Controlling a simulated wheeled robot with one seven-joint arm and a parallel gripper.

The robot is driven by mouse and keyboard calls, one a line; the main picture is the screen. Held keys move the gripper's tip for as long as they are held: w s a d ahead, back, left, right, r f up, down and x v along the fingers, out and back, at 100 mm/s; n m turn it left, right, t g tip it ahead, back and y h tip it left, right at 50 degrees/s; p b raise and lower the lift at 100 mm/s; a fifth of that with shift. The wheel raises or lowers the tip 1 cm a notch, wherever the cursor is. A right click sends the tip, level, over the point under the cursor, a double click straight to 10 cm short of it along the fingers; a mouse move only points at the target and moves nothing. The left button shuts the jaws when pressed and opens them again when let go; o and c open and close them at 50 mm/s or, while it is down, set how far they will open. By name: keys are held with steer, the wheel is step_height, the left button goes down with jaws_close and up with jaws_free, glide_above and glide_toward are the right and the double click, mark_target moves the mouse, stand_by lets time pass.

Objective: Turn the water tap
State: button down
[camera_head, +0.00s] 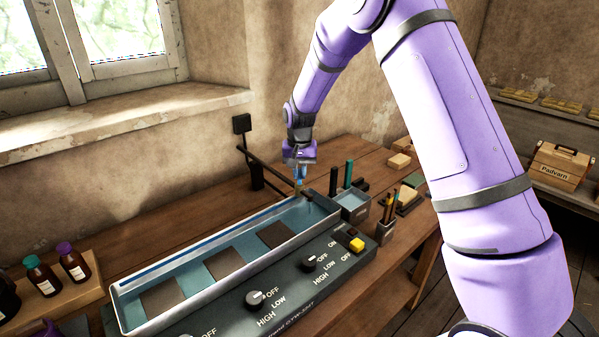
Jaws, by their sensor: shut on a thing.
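The water tap (262,172) is a dark pipe that runs from an upright post at the wall side, down and to the right over the far end of a long metal tray (205,252). My gripper (299,181) points down at the right end of this pipe and is shut on a small part of the tap there. The fingers and the gripped part are small in the picture, so the exact grip and the turn angle cannot be told. No water stream can be made out.
The tray holds flat dark plates and sits behind a control panel with knobs (255,299) and a yellow switch (356,244). Brown bottles (74,262) stand at the left. A small basin (352,206) and a cup of pens (386,228) stand right of the tray.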

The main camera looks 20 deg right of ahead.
mark_target(300, 174)
steer(key=c, duration=1.2)
jaws_free()
steer(key=shift+o, duration=0.2)
step_height(300, 174, up, 11)
steer(key=s+d+r+n+t, duration=0.15)
steer(key=s+d+r, duration=0.25)
steer(key=s+r, duration=1.25)
steer(key=s+d+n+t, duration=0.1)
steer(key=s+t, duration=0.1)
steer(key=s, duration=1)
steer(key=s+d+n+t, duration=0.1)
steer(key=s, duration=1.2)
steer(key=shift+d+f+t, duration=0.3)
steer(key=shift+d+t, duration=0.05)
